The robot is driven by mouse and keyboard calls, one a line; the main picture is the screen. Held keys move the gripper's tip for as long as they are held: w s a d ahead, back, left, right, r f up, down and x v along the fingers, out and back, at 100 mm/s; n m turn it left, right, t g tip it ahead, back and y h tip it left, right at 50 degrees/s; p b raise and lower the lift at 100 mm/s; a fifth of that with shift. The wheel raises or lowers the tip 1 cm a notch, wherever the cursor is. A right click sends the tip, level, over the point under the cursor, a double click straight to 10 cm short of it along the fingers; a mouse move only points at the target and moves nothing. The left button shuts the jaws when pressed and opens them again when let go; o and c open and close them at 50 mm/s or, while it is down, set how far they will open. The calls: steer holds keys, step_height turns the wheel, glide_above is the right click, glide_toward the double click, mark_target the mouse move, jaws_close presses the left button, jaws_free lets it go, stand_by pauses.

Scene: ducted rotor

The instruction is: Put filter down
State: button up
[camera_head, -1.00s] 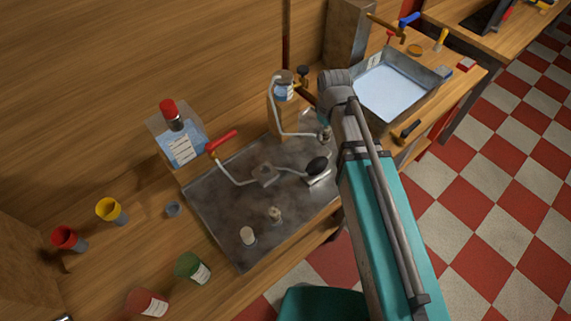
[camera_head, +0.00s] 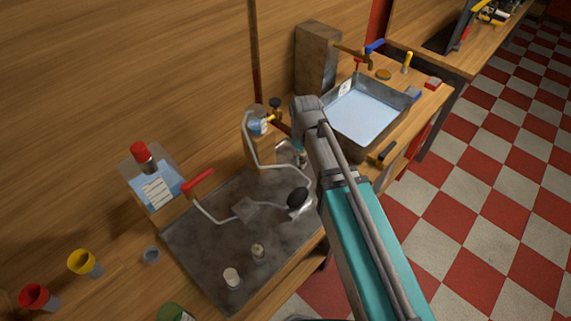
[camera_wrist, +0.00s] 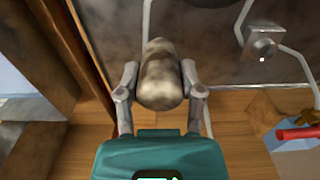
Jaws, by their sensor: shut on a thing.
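The filter (camera_wrist: 160,75), a rounded mottled grey-brown thing, sits between the two fingers of my gripper (camera_wrist: 159,88) in the wrist view. The fingers touch it on both sides, so the gripper is shut on it. Beyond it are a dark metal tray and a wooden surface; I cannot tell whether the filter touches either. In the head view my arm hides most of the gripper, near the tray's far right corner.
The metal tray (camera_head: 200,255) bears bent tubing, a black knob (camera_head: 298,198) and two small pegs. A red-capped bottle (camera_head: 150,180) stands at left. A basin of bluish liquid (camera_head: 368,108) lies beyond my arm. Bare tray shows at front left.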

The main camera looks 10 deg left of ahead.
steer(key=w+a+f+b, duration=0.1)
steer(key=w+f+b, duration=0.1)
steer(key=w+a+f+b, duration=0.2)
steer(key=w+f, duration=0.1)
steer(key=w+a+f+b, duration=0.2)
steer(key=w, duration=0.1)
steer(key=shift+a+f+b, duration=0.15)
steer(key=shift+f+b, duration=0.1)
steer(key=shift+b, duration=0.15)
steer(key=shift+s, duration=0.1)
steer(key=shift+w+a+f+b, duration=0.15)
steer(key=shift+w+f+b, duration=0.05)
steer(key=shift+f+b, duration=0.25)
steer(key=shift+w+a+f+b, duration=0.1)
steer(key=shift+w+f+b, duration=0.1)
steer(key=shift+f+b, duration=1.35)
steer(key=shift+d+f, duration=0.1)
steer(key=o, duration=1.1)
